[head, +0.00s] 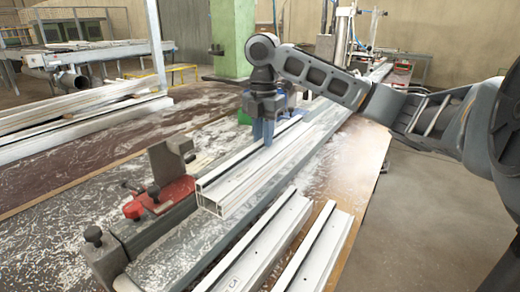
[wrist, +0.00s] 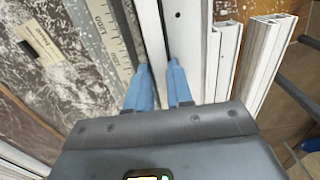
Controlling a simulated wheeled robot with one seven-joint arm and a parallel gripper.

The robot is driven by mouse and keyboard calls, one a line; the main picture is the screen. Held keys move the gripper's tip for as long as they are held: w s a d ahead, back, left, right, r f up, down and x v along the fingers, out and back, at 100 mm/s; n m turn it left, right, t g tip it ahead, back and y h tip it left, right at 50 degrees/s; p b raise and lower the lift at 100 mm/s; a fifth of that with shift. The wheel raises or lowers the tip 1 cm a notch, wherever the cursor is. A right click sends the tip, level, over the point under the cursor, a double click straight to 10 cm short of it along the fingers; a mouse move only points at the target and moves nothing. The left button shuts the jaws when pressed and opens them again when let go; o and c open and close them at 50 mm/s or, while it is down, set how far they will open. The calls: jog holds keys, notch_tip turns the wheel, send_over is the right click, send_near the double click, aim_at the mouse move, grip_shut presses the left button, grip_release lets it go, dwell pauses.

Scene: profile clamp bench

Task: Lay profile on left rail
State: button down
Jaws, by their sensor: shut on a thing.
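My gripper (head: 263,138) has its blue fingers shut on a long white profile (head: 250,178), with one finger on each side of it. In the wrist view the gripper (wrist: 158,68) grips the same profile (wrist: 149,32) between its fingertips. The profile runs lengthwise along the bench, its hollow near end facing the head camera. A grey metal rail (head: 152,232) runs along its left side, with a red-based clamp (head: 170,192) beside it. I cannot tell whether the profile touches the rail or hangs just above it.
Two more white profiles (head: 262,246) (head: 320,252) lie at the front right of the bench. A scale strip (wrist: 107,38) runs left of my gripper in the wrist view. More profiles (head: 75,115) are stacked at the left. A green pillar (head: 232,40) stands behind.

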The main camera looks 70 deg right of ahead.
aim_at(260, 150)
jog(key=shift+w+f, duration=0.2)
jog(key=shift+w, duration=0.25)
jog(key=shift+f, duration=2)
jog(key=shift+f, duration=0.1)
jog(key=c, duration=1)
grip_release()
jog(key=shift+f, duration=0.1)
notch_tip(260, 150, up, 12)
jog(key=shift+r, duration=0.15)
